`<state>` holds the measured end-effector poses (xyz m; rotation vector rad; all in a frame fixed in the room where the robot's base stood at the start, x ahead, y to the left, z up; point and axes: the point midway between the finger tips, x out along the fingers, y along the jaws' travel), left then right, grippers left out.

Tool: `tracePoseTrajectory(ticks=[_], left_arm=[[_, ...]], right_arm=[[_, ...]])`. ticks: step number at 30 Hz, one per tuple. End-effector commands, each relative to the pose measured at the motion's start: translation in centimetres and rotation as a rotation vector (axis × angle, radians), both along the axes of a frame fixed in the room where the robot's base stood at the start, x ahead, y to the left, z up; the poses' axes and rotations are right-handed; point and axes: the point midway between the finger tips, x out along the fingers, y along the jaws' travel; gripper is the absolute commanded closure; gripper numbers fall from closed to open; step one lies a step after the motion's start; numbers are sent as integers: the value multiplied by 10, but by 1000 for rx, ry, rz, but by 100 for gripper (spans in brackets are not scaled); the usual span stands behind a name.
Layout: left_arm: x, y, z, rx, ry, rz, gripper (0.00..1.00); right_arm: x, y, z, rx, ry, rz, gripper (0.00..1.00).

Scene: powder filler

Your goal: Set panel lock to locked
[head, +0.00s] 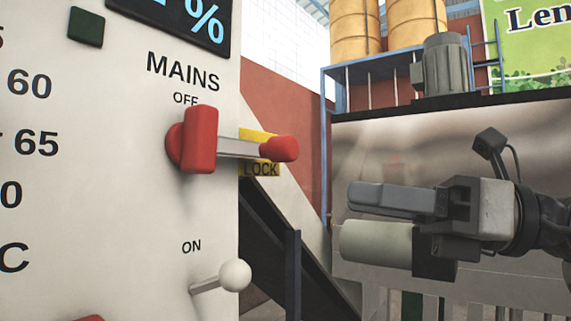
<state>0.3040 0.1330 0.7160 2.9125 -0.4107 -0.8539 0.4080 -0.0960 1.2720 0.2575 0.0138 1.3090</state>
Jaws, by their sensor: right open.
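The pale control panel (110,200) fills the left of the head view. A red rotary handle (201,139) labelled MAINS sits by the OFF mark; its metal arm points right and ends in a red grip (280,149). A yellow label (258,169) reading LOCK is partly hidden behind that arm. Below, near the ON mark, a short lever with a white ball knob (235,275) sticks out to the right. I cannot tell which part is the panel lock. My right gripper (347,217) is open and empty, right of the handle and apart from it. My left gripper is out of view.
A dark green square button (86,27) and a display (185,20) are at the panel's top. Behind stand yellow drums (355,30) on a blue frame, a grey motor (445,65) and a large metal housing (400,140). Free space lies between panel and gripper.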

Motion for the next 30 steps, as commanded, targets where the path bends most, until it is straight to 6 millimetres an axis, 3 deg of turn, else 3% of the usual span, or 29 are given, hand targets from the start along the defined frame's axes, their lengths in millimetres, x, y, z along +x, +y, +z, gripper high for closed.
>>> tracePoseTrajectory(ticks=[1, 4, 11, 17, 30], left_arm=[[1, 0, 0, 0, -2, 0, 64], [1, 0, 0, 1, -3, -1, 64], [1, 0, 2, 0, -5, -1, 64], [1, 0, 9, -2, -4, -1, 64], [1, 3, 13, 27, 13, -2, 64]], right_arm=[[-2, -8, 18, -79, -89, -78, 47], [-2, -24, 40, -189, -193, -207, 47], [0, -38, 61, -272, -269, -333, 47], [16, -13, 63, -272, -269, -330, 47], [67, 65, 63, -270, -267, -329, 47]])
